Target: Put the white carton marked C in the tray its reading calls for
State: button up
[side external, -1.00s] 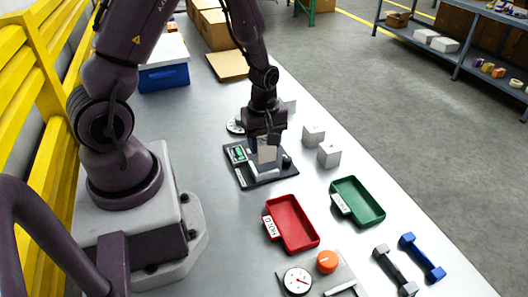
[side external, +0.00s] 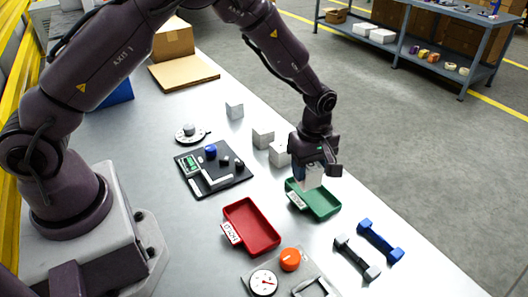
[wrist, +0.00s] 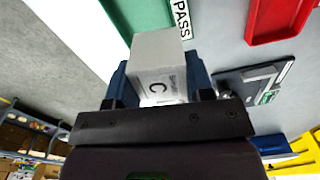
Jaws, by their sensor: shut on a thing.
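My gripper (side external: 314,170) is shut on the white carton marked C (wrist: 158,62), whose letter shows in the wrist view. The carton also shows in the side view (side external: 312,177), held over the green tray (side external: 325,207). I cannot tell whether it touches the tray floor. The green tray bears a label that reads PASS in the wrist view. The red tray (side external: 262,226) is empty, left of the green one, with a label that looks like HOLD. The black tester (side external: 232,179) with a green display (side external: 190,165) is further back; its reading is too small to read.
Several white cartons (side external: 263,137) stand behind the green tray. A blue dumbbell-shaped part (side external: 380,240) and a dark one (side external: 357,258) lie to the right. A plate with a dial (side external: 263,283) and an orange knob (side external: 290,259) is in front. Left of the red tray is bare table.

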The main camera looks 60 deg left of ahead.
aim_at(314, 181)
jog(key=shift+w+d+r+n, duration=0.15)
jog(key=shift+w+r+n, duration=0.05)
jog(key=shift+w, duration=0.2)
jog(key=shift+w+d+r+n, duration=0.15)
jog(key=shift+w+r+n, duration=0.05)
jog(key=shift+w, duration=0.2)
jog(key=shift+w+r+n, duration=0.1)
jog(key=shift+r+n, duration=0.05)
jog(key=shift+n, duration=0.15)
jog(key=shift+f, duration=3)
jog(key=o, duration=1)
jog(key=shift+r, duration=0.1)
